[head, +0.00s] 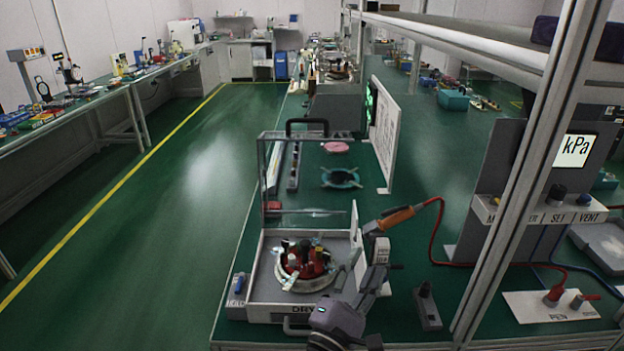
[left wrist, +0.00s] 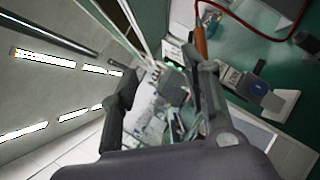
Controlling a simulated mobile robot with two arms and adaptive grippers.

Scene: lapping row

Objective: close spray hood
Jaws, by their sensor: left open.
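The spray hood is a clear panel (head: 310,180) with a black handle (head: 307,126) along its top edge. In the head view it stands raised, upright, at the back of a pale open box (head: 256,285) marked DRY. Inside the box sits a round ring (head: 302,284) holding several red, white and dark pieces. My left gripper (head: 362,262) is at the box's right side, below the raised hood and apart from its handle. In the left wrist view its fingers (left wrist: 166,92) are spread, with no held object clear between them. My right gripper is not in view.
An orange-handled tool (head: 396,218) with a red cable stands right of the box. A white board (head: 385,128) rises behind it. A metal frame post (head: 525,170) and a kPa gauge unit (head: 572,152) stand to the right. The floor at left is clear.

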